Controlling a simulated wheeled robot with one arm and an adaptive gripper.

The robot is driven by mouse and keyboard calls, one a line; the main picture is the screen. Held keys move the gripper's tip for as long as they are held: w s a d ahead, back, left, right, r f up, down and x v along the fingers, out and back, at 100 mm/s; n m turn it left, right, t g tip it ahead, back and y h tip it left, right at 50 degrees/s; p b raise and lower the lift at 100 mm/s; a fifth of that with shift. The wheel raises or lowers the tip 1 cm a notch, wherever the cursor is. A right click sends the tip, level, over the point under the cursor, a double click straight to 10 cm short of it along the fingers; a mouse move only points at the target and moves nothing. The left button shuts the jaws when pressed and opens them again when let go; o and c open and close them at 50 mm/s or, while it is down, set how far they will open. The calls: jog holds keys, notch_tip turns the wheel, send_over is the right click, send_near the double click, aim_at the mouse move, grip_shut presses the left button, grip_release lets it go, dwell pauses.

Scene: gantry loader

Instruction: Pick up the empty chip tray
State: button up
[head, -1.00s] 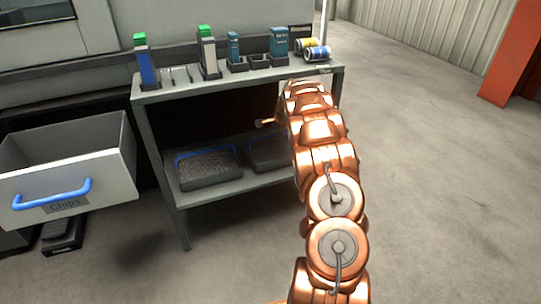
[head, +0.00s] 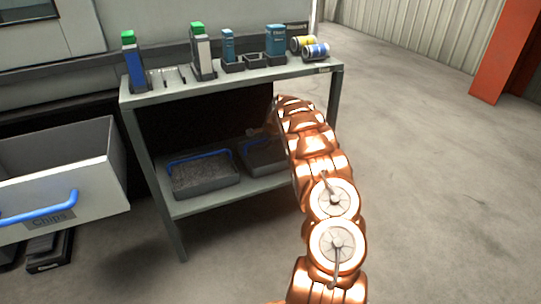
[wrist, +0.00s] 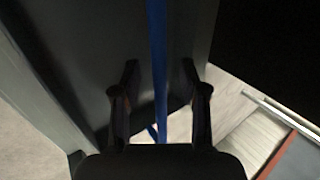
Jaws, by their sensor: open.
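Two dark trays lie on the lower shelf of the grey bench in the head view. The left tray (head: 205,190) has a blue handle and is filled with grey chips. The right tray (head: 255,168) looks dark inside and is partly hidden behind my arm. My gripper is mostly hidden in the head view, near the right tray. In the wrist view my gripper (wrist: 159,68) is open, with one finger on each side of a blue handle bar (wrist: 157,35). A dark flat surface (wrist: 95,45), apparently the tray, lies beyond the bar. Contact cannot be told.
A bench leg (head: 333,105) stands close right of my arm. An open drawer (head: 90,185) labelled Chips juts out at left. Floor (head: 430,180) at right is clear.

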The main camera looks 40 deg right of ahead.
jog(key=shift+w+d+f, duration=0.1)
jog(key=shift+w+f, duration=0.05)
jog(key=shift+f, duration=0.1)
jog(key=shift+c, duration=0.4)
grip_shut()
